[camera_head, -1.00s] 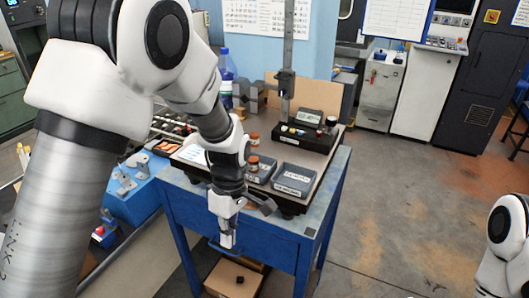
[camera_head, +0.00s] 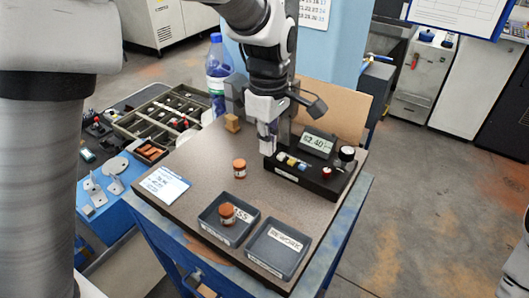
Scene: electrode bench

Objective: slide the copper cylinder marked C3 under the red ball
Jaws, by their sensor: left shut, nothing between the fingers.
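One copper cylinder (camera_head: 239,168) stands upright on the brown plate, left of the black control box. A second copper cylinder (camera_head: 227,213) sits in the PASS tray. Their small labels are too small to read, so I cannot tell which is C3. My left gripper (camera_head: 268,144) is shut and empty, pointing down at the left end of the control box, above and right of the first cylinder and apart from it. I cannot make out the red ball; the arm hides part of the gauge stand. My right gripper is out of view.
The black control box (camera_head: 303,176) has small coloured buttons and a display (camera_head: 318,143). The PASS tray (camera_head: 208,225) and REWORK tray (camera_head: 273,263) are at the plate's front. A paper card (camera_head: 165,183) lies at left. A blue-capped bottle (camera_head: 217,80) stands behind. The plate's left-middle is clear.

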